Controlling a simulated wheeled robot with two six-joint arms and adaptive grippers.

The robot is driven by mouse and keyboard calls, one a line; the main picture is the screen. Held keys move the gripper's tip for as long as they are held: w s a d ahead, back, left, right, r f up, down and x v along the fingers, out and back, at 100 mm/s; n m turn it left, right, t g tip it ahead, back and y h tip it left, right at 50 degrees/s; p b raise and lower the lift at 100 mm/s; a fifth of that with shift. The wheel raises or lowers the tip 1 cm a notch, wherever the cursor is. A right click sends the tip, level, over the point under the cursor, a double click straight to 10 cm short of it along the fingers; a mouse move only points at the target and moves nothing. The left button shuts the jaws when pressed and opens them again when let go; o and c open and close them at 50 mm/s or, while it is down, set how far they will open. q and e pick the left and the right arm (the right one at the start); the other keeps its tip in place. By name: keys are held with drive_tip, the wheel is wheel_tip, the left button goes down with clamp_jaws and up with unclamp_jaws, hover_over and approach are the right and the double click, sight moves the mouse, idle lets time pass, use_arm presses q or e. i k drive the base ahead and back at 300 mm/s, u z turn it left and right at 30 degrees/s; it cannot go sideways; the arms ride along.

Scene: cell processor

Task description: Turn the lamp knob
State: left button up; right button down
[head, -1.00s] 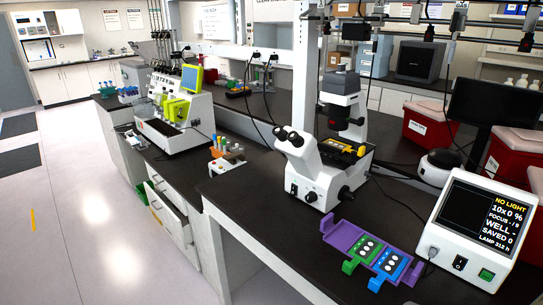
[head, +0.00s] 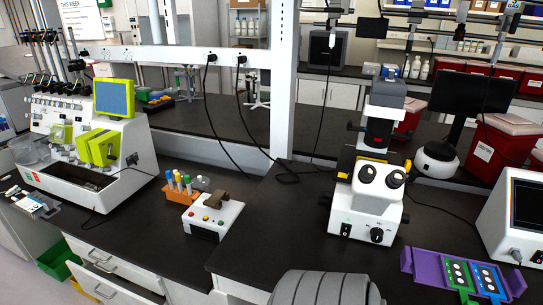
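The white microscope (head: 366,203) stands on the black bench right of centre in the head view, with its two eyepieces facing me. A round black knob (head: 377,235) sits low on the right of its front face. A black rocker switch (head: 346,229) is to the left of the knob. I take this knob to be the lamp knob, but no label is readable. Nothing covers it. Neither of my grippers is in view. Only a grey rounded part, apparently mine, shows at the bottom edge, below and left of the microscope.
A purple tray (head: 407,261) with slide holders and a white display box (head: 512,215) are right of the microscope. A white post (head: 284,80) rises behind. Bench left of the microscope is clear.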

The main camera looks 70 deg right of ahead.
sight(328, 195)
drive_tip(key=i, duration=1.1)
drive_tip(key=z, duration=5.25)
